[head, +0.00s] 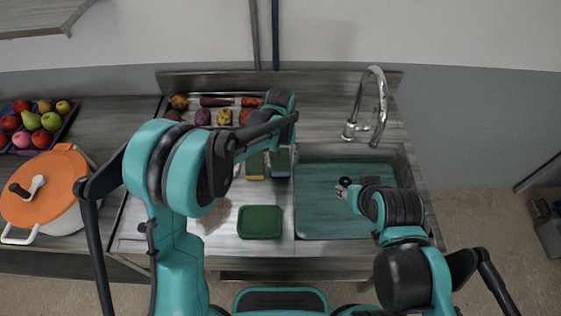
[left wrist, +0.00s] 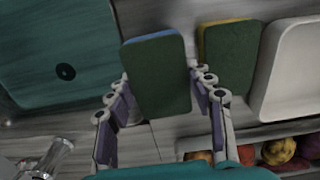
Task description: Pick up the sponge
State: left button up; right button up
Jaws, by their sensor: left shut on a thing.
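A dark green sponge with a blue edge (left wrist: 157,80) is between the fingers of my left gripper (left wrist: 162,86) in the left wrist view. The gripper is shut on it, one finger on each side. The same sponge shows in the head view (head: 280,163), below the left wrist. A second green sponge with a yellow edge (left wrist: 230,55) lies beside it, and also shows in the head view (head: 255,167). In the head view my left arm hides the left fingers. My right gripper (head: 343,188) is over the sink, small and partly hidden by its own wrist.
The sink (head: 318,225) with a tall faucet (head: 378,105) is to the right of the sponges. A green tray (head: 260,222) lies on the counter in front. A white pot with an orange lid (head: 45,190) and a fruit tray (head: 63,132) are at the left.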

pick_arm(q)
jog(key=shift+s+d+r, duration=0.1)
jog(key=shift+s+r, duration=0.05)
jog(key=shift+r, duration=0.45)
jog(key=shift+s+r, duration=0.1)
jog(key=shift+r, duration=0.45)
jog(key=s+d+r+p, duration=0.2)
jog(key=s+d+r, duration=0.2)
jog(key=s, duration=0.6)
notch_tip(320, 180, up, 2)
jog(key=shift+s+d+r, duration=0.1)
jog(key=shift+s+d, duration=0.05)
jog(key=shift+d, duration=0.05)
jog(key=shift+o, duration=0.9)
jog(key=c, duration=0.5)
jog(key=shift+d, duration=0.1)
